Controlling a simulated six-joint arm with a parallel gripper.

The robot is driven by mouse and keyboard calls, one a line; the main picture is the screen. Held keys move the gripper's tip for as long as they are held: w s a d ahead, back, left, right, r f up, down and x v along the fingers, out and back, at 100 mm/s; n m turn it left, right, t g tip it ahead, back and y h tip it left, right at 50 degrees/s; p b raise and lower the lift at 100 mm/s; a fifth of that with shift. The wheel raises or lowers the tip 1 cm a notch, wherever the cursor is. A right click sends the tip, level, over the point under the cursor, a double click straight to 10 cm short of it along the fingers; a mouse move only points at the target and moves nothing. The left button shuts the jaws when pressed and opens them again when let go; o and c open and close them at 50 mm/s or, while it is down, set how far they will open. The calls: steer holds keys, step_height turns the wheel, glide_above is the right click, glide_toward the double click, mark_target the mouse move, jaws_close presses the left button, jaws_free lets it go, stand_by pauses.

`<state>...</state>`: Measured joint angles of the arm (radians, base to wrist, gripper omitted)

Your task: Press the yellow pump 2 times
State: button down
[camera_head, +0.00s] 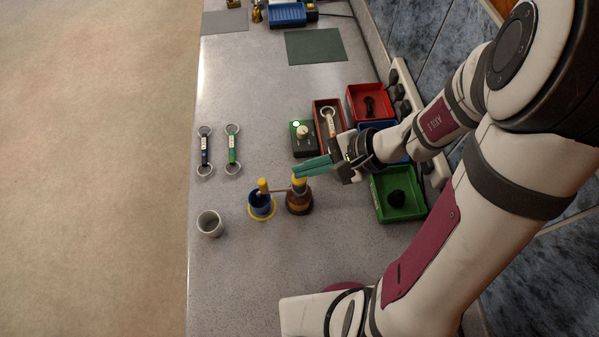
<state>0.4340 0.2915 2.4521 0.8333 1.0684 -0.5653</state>
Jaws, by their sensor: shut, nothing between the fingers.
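The yellow pump (299,183) tops a brown bottle (299,203) standing upright on the counter. A thin spout runs left from it to a yellow end over a blue cup (261,207), which stands on a yellow ring. My gripper (297,172) is shut and empty, its teal fingers reaching in from the right. The fingertips are right at the top of the pump head in the picture and hide part of it. I cannot tell whether they touch it.
A grey cup (210,223) stands left of the blue cup. Two ring-ended tools (233,148) lie further up on the left. The front counter is mostly clear.

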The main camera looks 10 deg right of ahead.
steer(key=shift+f, duration=0.5)
stand_by(0.5)
steer(key=shift+r, duration=1)
step_height(320, 180, up, 6)
stand_by(2.4)
step_height(320, 180, down, 6)
steer(key=shift+f, duration=0.1)
stand_by(0.6)
stand_by(1.7)
